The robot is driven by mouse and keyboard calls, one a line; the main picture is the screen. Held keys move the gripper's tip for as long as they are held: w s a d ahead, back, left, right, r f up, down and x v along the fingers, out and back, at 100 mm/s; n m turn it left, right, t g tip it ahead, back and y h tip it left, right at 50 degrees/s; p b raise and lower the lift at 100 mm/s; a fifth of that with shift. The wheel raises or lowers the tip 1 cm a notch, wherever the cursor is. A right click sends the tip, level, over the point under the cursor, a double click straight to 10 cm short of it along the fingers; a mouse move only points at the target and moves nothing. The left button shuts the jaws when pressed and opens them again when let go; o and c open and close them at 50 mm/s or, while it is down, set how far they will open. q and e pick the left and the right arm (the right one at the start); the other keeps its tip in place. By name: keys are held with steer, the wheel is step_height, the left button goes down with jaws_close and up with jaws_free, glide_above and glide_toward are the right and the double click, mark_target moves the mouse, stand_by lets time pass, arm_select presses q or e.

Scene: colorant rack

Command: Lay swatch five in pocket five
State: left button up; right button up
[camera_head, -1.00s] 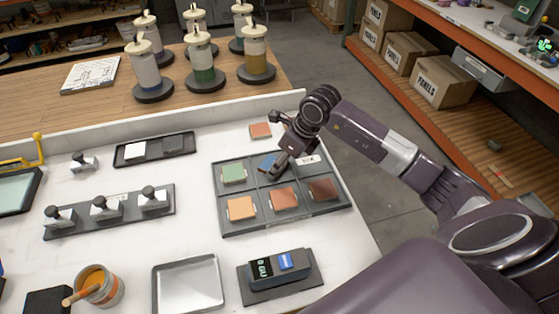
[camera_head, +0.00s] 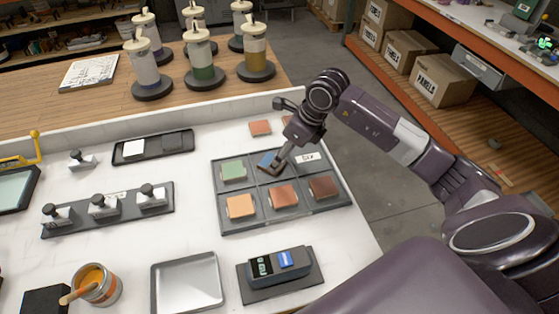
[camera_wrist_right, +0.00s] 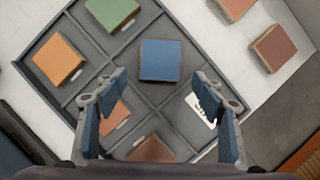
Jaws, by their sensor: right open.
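A blue swatch (camera_head: 267,158) is at the back middle pocket of the grey swatch tray (camera_head: 232,226). In the right wrist view the blue swatch (camera_wrist_right: 160,61) looks turned relative to the pocket walls; I cannot tell whether it lies fully flat. My right gripper (camera_head: 272,168) is just above that pocket. In the wrist view its fingers (camera_wrist_right: 157,80) are open and apart, with nothing between the tips and the blue swatch beyond them. Green (camera_head: 233,170), orange (camera_head: 240,206), terracotta (camera_head: 284,195) and brown (camera_head: 323,187) swatches sit in other pockets. My left gripper is not in view.
The back right pocket holds only a white label (camera_head: 307,157). Two reddish swatches lie loose behind the tray, one of them here (camera_head: 260,127). A meter (camera_head: 279,265) on a dark pad and a metal tray (camera_head: 187,284) stand in front. A stamp rack (camera_head: 108,209) is left.

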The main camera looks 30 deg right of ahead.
steer(key=b+v, duration=0.1)
steer(key=v, duration=0.7)
steer(key=shift+s+r, duration=0.2)
steer(key=shift+r, duration=0.1)
steer(key=shift+d, duration=0.1)
